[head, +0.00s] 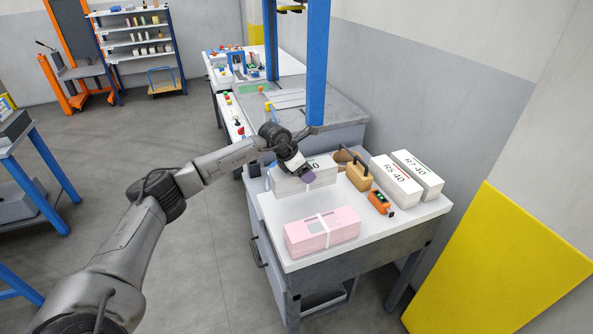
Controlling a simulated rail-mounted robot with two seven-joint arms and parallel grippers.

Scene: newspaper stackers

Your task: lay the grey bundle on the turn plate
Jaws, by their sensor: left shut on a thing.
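The grey bundle (290,186) is a pale stack with a light strap and dark print, at the back left of the white-topped table. My left gripper (306,177) comes down over its top from the left and is shut on it. The gripper covers part of the bundle's top and print. I cannot tell whether the bundle rests on the table or is slightly raised. I cannot pick out the turn plate for sure; a grey machine top (341,112) with a blue upright frame lies behind the bundle. My right gripper is not in view.
On the white-topped table (381,234) are a strapped pink bundle (332,233), an orange device (380,202), a tan handled block (359,178) and two white bundles marked R5 40 (391,183) and R7 40 (424,178). A blue post (318,70) stands close behind my gripper.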

